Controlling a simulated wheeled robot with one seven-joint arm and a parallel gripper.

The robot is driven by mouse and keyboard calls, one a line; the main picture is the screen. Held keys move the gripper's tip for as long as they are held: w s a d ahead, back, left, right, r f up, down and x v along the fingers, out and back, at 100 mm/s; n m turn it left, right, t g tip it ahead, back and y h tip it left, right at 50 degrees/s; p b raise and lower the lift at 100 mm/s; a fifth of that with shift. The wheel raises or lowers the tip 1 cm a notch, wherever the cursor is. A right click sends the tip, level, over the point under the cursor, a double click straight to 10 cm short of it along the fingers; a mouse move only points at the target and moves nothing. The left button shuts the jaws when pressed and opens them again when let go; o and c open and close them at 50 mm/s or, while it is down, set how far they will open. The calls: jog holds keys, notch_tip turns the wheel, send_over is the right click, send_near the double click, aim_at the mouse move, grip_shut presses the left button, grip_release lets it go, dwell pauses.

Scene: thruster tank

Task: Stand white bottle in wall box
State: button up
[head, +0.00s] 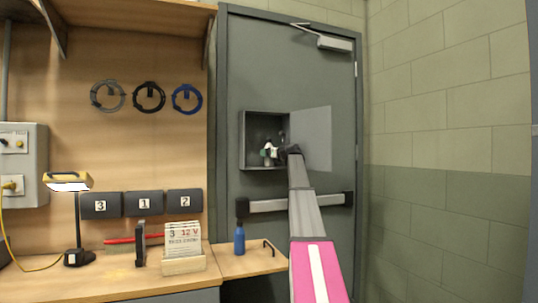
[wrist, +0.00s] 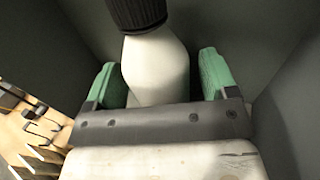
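The white bottle (wrist: 155,65) with a dark ribbed cap shows in the wrist view between my gripper's two green fingers (wrist: 160,80). A gap shows between the bottle and the right finger; the left finger lies close against its side in the picture. My gripper (head: 270,152) is inside the grey wall box (head: 242,142), whose door (head: 312,138) hangs open to the right. In the head view the bottle is small and partly hidden by the gripper. Its base is hidden in the wrist view, so I cannot tell whether it rests on the box floor.
The box is on a grey door with a push bar (head: 268,205) below it. A blue bottle (head: 239,238) stands on the side shelf (head: 225,264). The workbench at left holds a lamp (head: 70,184) and a card holder (head: 184,264).

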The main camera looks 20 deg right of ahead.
jog(key=shift+r, duration=0.15)
jog(key=v, duration=0.7)
jog(key=shift+s, duration=0.25)
